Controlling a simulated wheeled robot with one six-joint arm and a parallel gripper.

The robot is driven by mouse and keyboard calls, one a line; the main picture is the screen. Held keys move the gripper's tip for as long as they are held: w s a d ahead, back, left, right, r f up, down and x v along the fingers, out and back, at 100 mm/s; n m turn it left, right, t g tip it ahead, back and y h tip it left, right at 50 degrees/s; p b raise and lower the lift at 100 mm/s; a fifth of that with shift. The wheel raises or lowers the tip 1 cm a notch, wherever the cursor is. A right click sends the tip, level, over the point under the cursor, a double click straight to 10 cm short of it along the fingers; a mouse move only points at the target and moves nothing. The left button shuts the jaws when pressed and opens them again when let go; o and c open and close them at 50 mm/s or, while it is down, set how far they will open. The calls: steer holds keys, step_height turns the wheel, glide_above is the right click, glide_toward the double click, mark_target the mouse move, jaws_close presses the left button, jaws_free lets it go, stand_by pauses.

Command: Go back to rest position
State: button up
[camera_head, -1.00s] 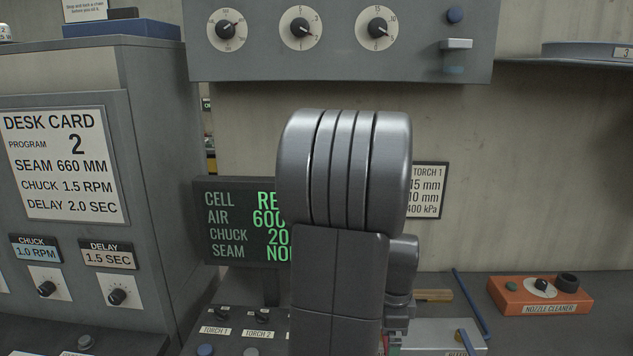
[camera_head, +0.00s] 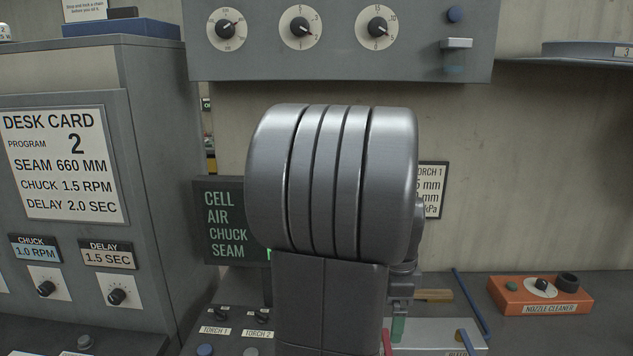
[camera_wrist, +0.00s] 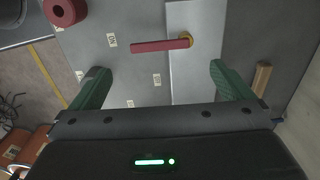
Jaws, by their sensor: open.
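My gripper (camera_wrist: 160,88) is open, its two green fingers spread wide with nothing between them. In the wrist view it is above a bench surface, and a red lever (camera_wrist: 160,45) on a pale plate (camera_wrist: 195,75) lies ahead of the fingers, apart from them. In the head view my grey arm fills the middle and hides most of the gripper; a green finger (camera_head: 398,328) shows low beside the arm.
A display (camera_head: 225,220) is partly covered by my arm. A desk cabinet (camera_head: 150,130) stands left, a dial panel (camera_head: 340,60) hangs above. An orange nozzle cleaner (camera_head: 540,296), a blue rod (camera_head: 470,300) and a wooden piece (camera_wrist: 262,78) lie right.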

step_height(320, 180, down, 8)
steer(key=shift+s+f, duration=0.1)
steer(key=shift+f, duration=0.05)
steer(key=shift+d+r+n, duration=0.2)
steer(key=shift+d+n, duration=0.2)
steer(key=shift+n, duration=0.7)
steer(key=n, duration=0.1)
steer(key=d+n, duration=0.1)
steer(key=n, duration=0.2)
steer(key=shift+w+d+p, duration=0.25)
steer(key=shift+w+p, duration=0.05)
steer(key=shift+p, duration=0.05)
steer(key=n, duration=0.2)
steer(key=d+n, duration=0.1)
steer(key=shift+w+n, duration=0.4)
steer(key=n, duration=0.2)
steer(key=w+d+n+p, duration=0.1)
steer(key=shift+w+n, duration=0.1)
steer(key=shift+n, duration=0.3)
steer(key=shift+w+r, duration=0.1)
steer(key=shift+r, duration=1.9)
steer(key=shift+a, duration=0.1)
